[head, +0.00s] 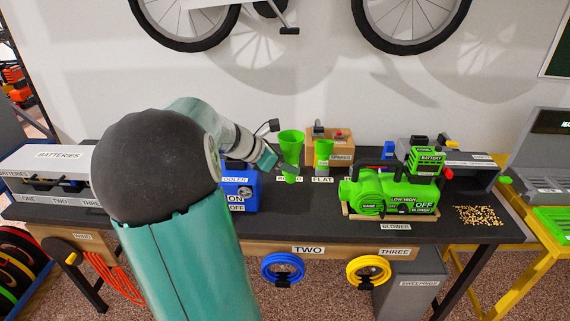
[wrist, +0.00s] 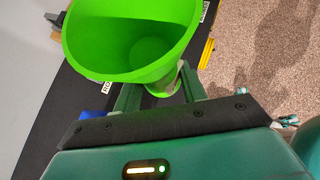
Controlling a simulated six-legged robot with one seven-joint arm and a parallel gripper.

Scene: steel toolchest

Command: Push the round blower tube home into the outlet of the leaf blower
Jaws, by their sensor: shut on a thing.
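My gripper (head: 283,163) is shut on the round blower tube (head: 291,146), a bright green, upright tube with a flared top. In the wrist view the tube (wrist: 130,45) shows its wide mouth, and my gripper's fingers (wrist: 160,88) close around its narrower part. I cannot tell whether its lower end touches the bench. The green leaf blower (head: 392,194) rests on a wooden base to the right of the tube, apart from it. Its left end, a rounded green nose, faces the tube; the outlet opening itself is not clear.
A second green tube (head: 323,152) stands by the FLAT label, close right of the held one. A blue cooler (head: 238,191) is to the left. A battery (head: 426,160) stands behind the blower. Orange crumbs (head: 478,215) lie right. Dark bench top (head: 310,222) is clear in front.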

